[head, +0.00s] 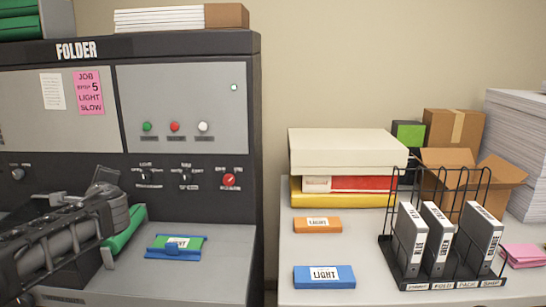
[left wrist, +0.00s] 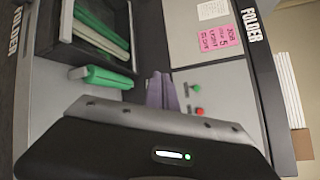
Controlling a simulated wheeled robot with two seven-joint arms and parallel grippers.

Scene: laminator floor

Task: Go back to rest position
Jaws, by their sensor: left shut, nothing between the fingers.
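My left arm comes in from the left in the head view, in front of the folder machine (head: 185,55). My left gripper (head: 104,178) is at the arm's end, above the machine's ledge and close to its front panel. In the left wrist view its fingers (left wrist: 161,90) are together with nothing held between them. A green bar (head: 126,236) lies on the ledge beside and below the gripper, partly hidden by my arm. My right gripper is in neither view.
A blue-and-green labelled block (head: 176,246) lies on the ledge. On the right table are an orange block (head: 317,225), a blue block (head: 324,277), a wire rack (head: 411,284) with binders, stacked boxes (head: 345,152) and paper (head: 517,140). A gap separates ledge and table.

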